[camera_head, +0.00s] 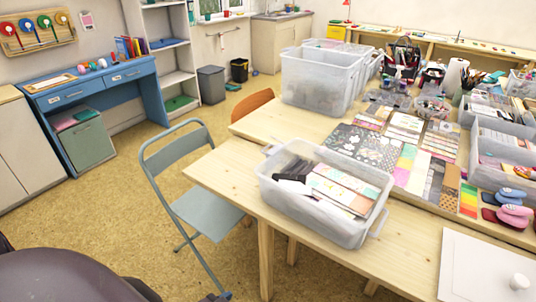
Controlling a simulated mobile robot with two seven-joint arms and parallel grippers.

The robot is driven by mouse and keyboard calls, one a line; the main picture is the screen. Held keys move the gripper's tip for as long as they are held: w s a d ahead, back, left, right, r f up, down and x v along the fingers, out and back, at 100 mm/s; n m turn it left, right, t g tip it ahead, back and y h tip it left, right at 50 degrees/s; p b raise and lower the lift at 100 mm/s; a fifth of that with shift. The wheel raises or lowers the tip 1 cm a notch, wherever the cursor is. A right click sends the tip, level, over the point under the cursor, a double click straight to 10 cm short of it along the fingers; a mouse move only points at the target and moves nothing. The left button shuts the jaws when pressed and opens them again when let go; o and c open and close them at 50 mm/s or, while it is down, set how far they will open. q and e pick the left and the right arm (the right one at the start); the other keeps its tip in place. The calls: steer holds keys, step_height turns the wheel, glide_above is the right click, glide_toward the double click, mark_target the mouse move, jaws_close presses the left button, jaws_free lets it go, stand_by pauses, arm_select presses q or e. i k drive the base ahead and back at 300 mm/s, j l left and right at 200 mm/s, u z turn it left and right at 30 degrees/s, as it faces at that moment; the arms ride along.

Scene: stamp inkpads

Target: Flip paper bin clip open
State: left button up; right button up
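A clear plastic bin (315,222) with papers and card sheets (345,188) in it stands open-topped on the near part of the light wooden table. A pale clip or handle (379,224) sticks out at its right end, and its exact position is too small to tell. Another such piece (268,150) shows at its far left corner. A dark item lies inside the bin at its left. Neither of my grippers is in view.
The wooden table (225,172) is bare to the left of the bin. Patterned paper sheets (365,148) and larger clear bins (318,82) lie behind it. A folding chair (205,212) stands at the table's left edge. A white board (480,265) lies at the right front.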

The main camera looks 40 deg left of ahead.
mark_target(276, 149)
steer(key=j+z, duration=0.1)
steer(key=j, duration=1)
steer(key=k+j+z, duration=0.15)
steer(key=j, duration=0.95)
steer(key=j+z, duration=0.15)
steer(key=j, duration=0.4)
steer(key=k+j, duration=0.15)
steer(key=j, duration=0.4)
steer(key=z, duration=0.05)
